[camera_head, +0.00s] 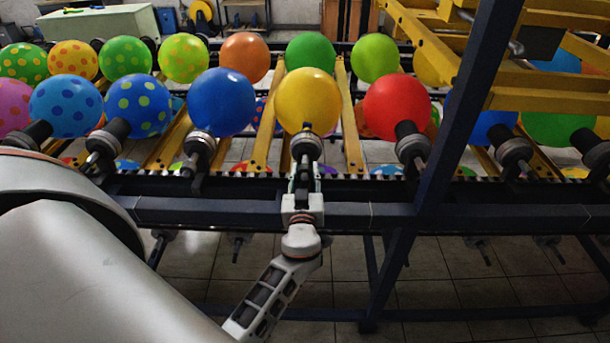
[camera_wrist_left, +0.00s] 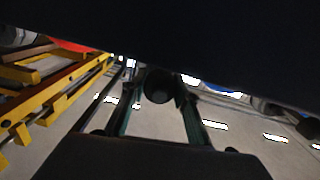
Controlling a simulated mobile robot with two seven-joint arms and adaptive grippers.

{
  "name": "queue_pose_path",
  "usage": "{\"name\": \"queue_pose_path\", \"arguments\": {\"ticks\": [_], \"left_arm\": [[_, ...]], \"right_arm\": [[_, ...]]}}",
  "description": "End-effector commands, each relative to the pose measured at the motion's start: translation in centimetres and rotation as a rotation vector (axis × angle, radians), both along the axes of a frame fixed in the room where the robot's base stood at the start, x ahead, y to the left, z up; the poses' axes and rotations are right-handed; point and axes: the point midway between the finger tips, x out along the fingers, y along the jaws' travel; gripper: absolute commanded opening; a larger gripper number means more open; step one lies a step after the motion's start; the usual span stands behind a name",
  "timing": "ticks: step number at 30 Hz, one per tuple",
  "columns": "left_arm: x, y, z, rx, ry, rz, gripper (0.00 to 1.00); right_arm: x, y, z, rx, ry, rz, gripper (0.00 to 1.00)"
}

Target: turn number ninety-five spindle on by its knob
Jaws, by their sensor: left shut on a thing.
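The spindle in front of my left gripper (camera_head: 304,165) carries a plain yellow balloon (camera_head: 307,101). Its round metal collar (camera_head: 306,145) sits just below the balloon, facing me. My left gripper reaches up to this spindle from below and is shut on its knob. In the left wrist view the dark round knob (camera_wrist_left: 158,86) shows between the two fingers. No number can be read on the spindle. My right gripper is in neither view.
A red balloon (camera_head: 396,107) on its spindle is to the right and a blue balloon (camera_head: 221,102) to the left. A dark rail (camera_head: 250,213) runs below the spindles. A dark diagonal post (camera_head: 455,130) stands to the right of the gripper.

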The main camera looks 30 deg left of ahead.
Motion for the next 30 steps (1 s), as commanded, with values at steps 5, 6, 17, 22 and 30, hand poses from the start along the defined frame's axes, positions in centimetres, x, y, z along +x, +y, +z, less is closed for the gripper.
{"name": "queue_pose_path", "arguments": {"ticks": [5,6,17,22,30], "left_arm": [[0.0,0.1,-0.4,0.110,0.067,0.002,0.08],[0.0,0.1,-0.4,0.140,0.085,0.001,0.08],[0.0,0.1,-0.1,0.432,0.265,0.002,0.08],[0.0,0.1,0.0,0.571,0.350,0.002,0.08],[0.0,0.1,0.1,0.790,0.484,0.001,0.08]], "right_arm": [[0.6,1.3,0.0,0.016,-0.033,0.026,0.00],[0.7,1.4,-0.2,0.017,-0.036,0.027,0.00],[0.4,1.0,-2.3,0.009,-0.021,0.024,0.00],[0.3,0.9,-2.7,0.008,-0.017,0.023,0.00],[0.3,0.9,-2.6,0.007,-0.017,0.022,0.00]]}}
